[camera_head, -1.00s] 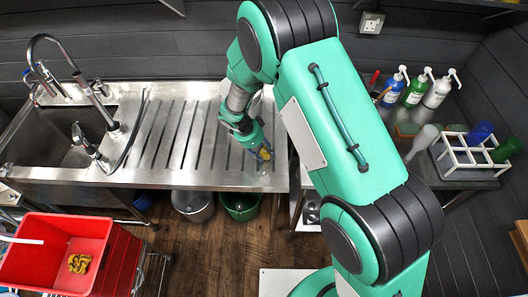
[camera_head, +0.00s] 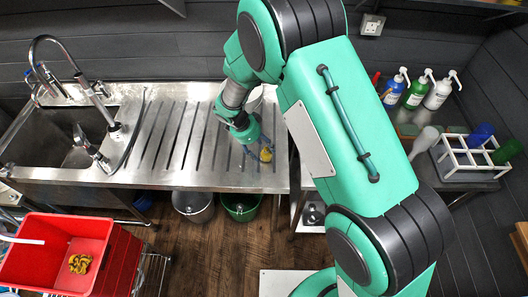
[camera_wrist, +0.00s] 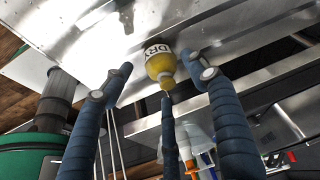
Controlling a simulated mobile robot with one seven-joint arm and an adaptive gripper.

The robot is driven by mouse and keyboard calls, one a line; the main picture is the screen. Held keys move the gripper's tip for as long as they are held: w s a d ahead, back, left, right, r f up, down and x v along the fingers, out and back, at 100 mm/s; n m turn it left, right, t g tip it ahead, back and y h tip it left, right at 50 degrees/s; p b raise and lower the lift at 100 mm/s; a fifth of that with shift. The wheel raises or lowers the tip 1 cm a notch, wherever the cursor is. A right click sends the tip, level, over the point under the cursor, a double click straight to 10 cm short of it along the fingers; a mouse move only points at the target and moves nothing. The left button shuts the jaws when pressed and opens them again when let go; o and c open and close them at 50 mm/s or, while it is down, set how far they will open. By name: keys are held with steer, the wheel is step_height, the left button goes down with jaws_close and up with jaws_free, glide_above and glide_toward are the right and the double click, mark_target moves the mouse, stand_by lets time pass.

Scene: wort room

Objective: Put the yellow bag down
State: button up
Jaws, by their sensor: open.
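The small yellow bag (camera_head: 266,155) is at the right end of the ribbed steel drainboard (camera_head: 170,178), near its front edge. In the wrist view the yellow bag (camera_wrist: 161,67) has a pale band lettered "DRY" and appears to rest against the steel surface. My gripper (camera_head: 253,151) is open just to the left of the bag in the head view. In the wrist view my blue fingers (camera_wrist: 160,85) are spread around the bag, with gaps at the left and right. Whether the lower finger touches it, I cannot tell.
A sink (camera_head: 50,135) with taps is at the left. A red bin (camera_head: 30,262) holding a yellow item (camera_head: 80,263) stands at the lower left. Two buckets, one green (camera_head: 240,206), are below the counter. Bottles (camera_head: 413,88) and a white rack (camera_head: 440,160) are at the right.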

steer(key=v, duration=0.8)
steer(key=shift+r, duration=0.15)
stand_by(0.5)
steer(key=s+d+r+n+y, duration=0.1)
steer(key=s+d+r+n, duration=0.15)
steer(key=d+r, duration=0.4)
steer(key=s+d+r+n+t+y, duration=0.1)
steer(key=s+d+r, duration=0.25)
steer(key=r, duration=0.65)
steer(key=s+d+r+n, duration=0.2)
steer(key=d+r, duration=0.4)
steer(key=r, duration=0.2)
steer(key=s+d+r+n+t+y, duration=0.1)
steer(key=s+d+r+n, duration=0.3)
steer(key=s, duration=0.7)
steer(key=s+d+r+n+t+y, duration=0.1)
steer(key=s+d+r+n+t, duration=0.1)
steer(key=s+d+r+n, duration=0.2)
steer(key=s+d+r, duration=0.3)
steer(key=s, duration=0.4)
steer(key=shift+n, duration=0.25)
